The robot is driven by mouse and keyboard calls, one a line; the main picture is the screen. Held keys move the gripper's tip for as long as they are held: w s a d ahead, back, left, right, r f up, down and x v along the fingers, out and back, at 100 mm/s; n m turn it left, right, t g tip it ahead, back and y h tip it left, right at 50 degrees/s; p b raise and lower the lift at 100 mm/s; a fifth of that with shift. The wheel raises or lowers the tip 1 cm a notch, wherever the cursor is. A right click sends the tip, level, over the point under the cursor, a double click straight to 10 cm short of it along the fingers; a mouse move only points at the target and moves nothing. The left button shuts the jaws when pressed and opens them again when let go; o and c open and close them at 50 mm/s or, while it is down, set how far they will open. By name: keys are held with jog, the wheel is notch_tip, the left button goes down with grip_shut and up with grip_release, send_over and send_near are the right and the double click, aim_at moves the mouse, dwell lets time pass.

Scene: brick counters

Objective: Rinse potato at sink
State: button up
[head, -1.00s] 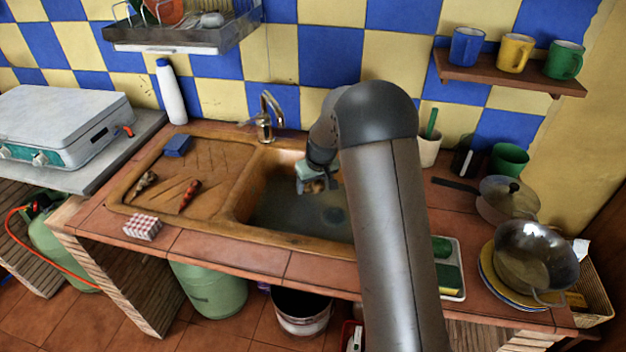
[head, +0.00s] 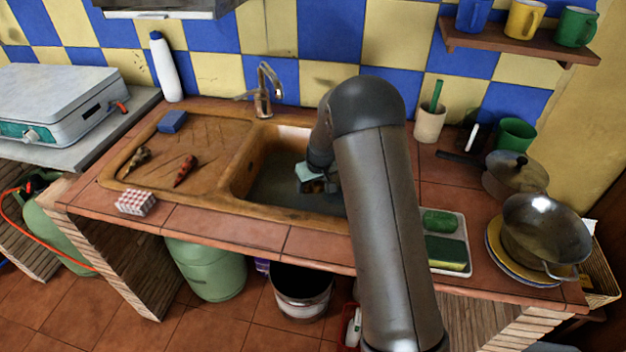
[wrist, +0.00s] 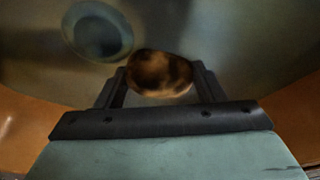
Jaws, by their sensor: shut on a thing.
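My gripper (wrist: 160,85) is shut on a brown, rounded potato (wrist: 160,73), seen between the two fingers in the wrist view. In the head view my gripper (head: 313,186) is down inside the sink basin (head: 270,190), at its right part, partly hidden by my arm. The basin is orange-brown at the rim with a dark grey-green floor. The round drain (wrist: 98,32) shows ahead and left of the potato in the wrist view. The metal faucet (head: 264,92) stands behind the basin. I cannot tell whether water runs.
Left of the basin, the drainboard holds a blue sponge (head: 172,122) and two small vegetables, one red (head: 185,171). A checked box (head: 136,202) sits at the front edge. A tray (head: 463,221) with sponges, pans (head: 545,235) and cups stand to the right.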

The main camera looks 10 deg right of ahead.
jog(key=shift+f+b, duration=1)
jog(key=shift+f, duration=1.4)
dwell(0.4)
notch_tip(320, 180, up, 19)
jog(key=p, duration=0.9)
jog(key=shift+r, duration=0.2)
dwell(0.7)
dwell(2.0)
jog(key=shift+r+p, duration=1.15)
jog(key=shift+r, duration=0.8)
